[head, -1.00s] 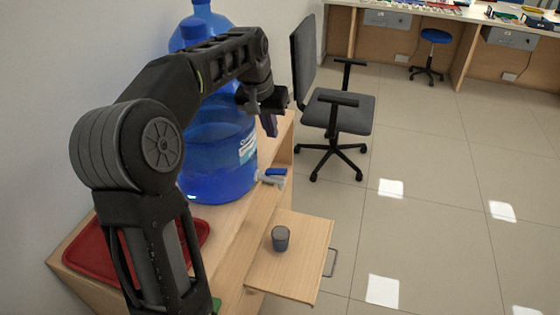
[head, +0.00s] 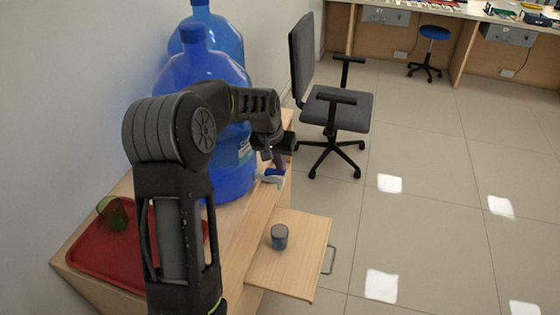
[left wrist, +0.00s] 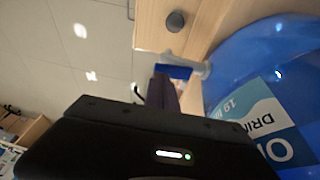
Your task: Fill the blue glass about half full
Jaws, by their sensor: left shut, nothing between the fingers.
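The small blue-grey glass (head: 280,237) stands upright on a pull-out wooden shelf (head: 300,262); it also shows in the left wrist view (left wrist: 176,21). Its water level is too small to tell. A large blue water bottle (head: 222,165) stands on the wooden counter. Its pale tap with a blue lever (head: 272,174) juts out above the shelf; the lever also shows in the left wrist view (left wrist: 174,72). My left gripper (head: 279,160) is shut and empty, right at the lever. I cannot tell whether it touches it. My right gripper is out of view.
A red tray (head: 98,243) with a green glass (head: 113,213) lies on the counter at left, partly behind my left arm. A second blue bottle (head: 222,37) stands behind the first. A grey office chair (head: 340,112) stands beyond the counter. The floor at right is clear.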

